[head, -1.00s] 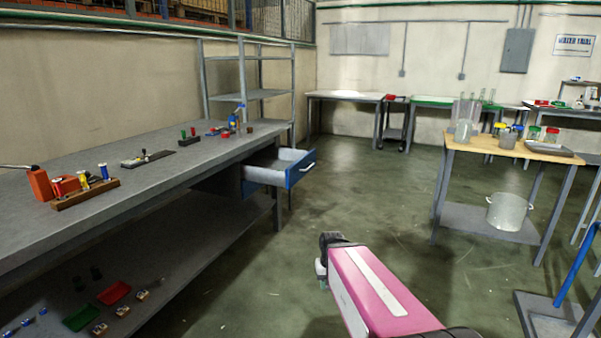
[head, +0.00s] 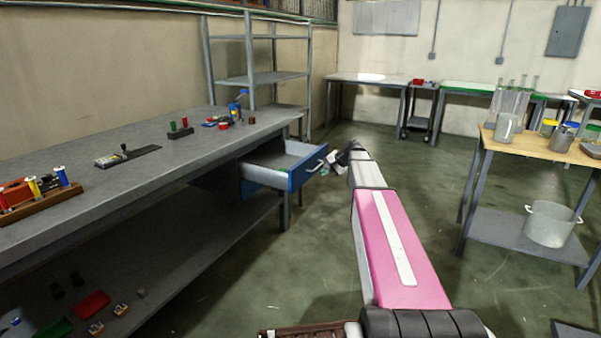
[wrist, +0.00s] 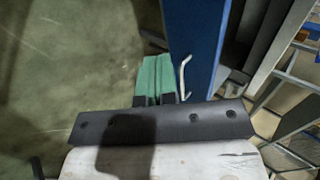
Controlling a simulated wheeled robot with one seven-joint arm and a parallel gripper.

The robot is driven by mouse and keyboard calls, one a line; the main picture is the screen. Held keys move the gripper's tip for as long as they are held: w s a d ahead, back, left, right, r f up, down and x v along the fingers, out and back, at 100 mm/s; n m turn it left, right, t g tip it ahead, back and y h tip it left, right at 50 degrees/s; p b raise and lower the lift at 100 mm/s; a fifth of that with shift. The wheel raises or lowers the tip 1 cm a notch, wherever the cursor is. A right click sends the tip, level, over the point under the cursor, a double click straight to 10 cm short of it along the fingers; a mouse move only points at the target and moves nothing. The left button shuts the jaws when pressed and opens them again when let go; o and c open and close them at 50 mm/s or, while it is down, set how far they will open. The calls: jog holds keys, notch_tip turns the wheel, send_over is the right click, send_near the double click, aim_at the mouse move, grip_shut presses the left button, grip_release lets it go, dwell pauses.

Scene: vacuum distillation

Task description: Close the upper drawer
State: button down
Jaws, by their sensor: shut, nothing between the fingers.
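The upper drawer (head: 306,172) has a blue front and a grey tray, and it stands pulled out from under the grey workbench (head: 150,160). Its pale handle (head: 315,166) is on the blue front. In the wrist view the blue front (wrist: 196,45) fills the top middle, with the handle (wrist: 184,76) along its left side. My gripper (head: 331,162) is just to the right of the drawer front in the head view. In the wrist view its green fingers (wrist: 155,72) are together and empty, close beside the handle. I cannot tell whether they touch the front.
Bottles and small tools lie on the workbench, and more small items lie on its lower shelf. A grey shelf rack (head: 262,77) stands behind the bench. A wooden-topped table (head: 552,150) with glassware and a metal pot (head: 551,224) is at the right. Floor between is clear.

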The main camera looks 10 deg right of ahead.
jog(key=w, duration=0.1)
send_near(298, 179)
jog(key=x, duration=0.5)
jog(key=shift+s+f, duration=0.2)
jog(key=shift+f, duration=0.45)
jog(key=shift+w+a, duration=0.35)
jog(key=shift+a, duration=0.2)
jog(key=w+a, duration=0.6)
jog(key=a, duration=0.2)
jog(key=w+a, duration=0.6)
jog(key=a, duration=0.3)
jog(key=w+a, duration=0.6)
jog(key=a, duration=0.2)
jog(key=shift+w+a, duration=0.25)
jog(key=shift+w, duration=0.05)
jog(key=shift+a+r, duration=0.1)
jog(key=shift+a, duration=0.05)
